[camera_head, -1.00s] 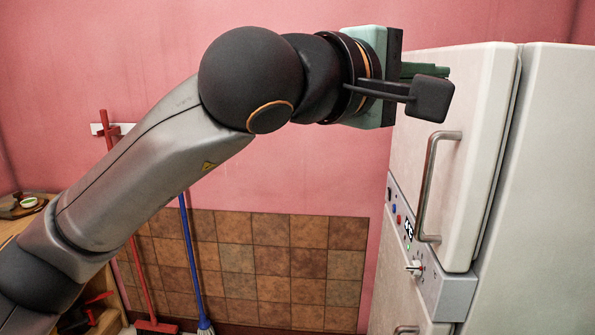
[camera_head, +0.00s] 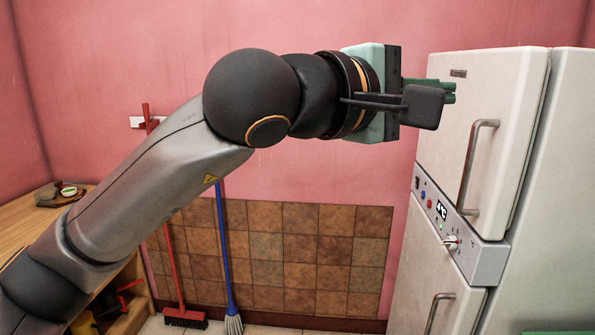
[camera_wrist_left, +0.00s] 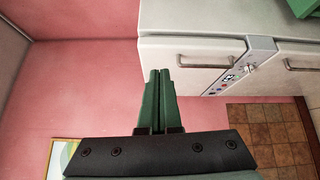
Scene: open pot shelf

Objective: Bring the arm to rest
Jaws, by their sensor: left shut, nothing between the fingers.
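My left arm comes in from the left in the head view and reaches across to the right. My left gripper (camera_head: 452,91) is at its end, with green fingers pointing right beside the upper part of the fridge. In the left wrist view the two green fingers of the left gripper (camera_wrist_left: 159,75) lie close together, shut and empty, with the fridge beyond their tips. I cannot tell from the head view how far the fingertips are from the fridge.
The white fridge (camera_head: 490,110) stands on the right, with a metal door handle (camera_head: 474,165) and a control panel (camera_head: 450,225). A red broom (camera_head: 172,265) and a blue mop (camera_head: 226,260) lean at the back wall. A wooden shelf unit (camera_head: 30,220) stands on the left.

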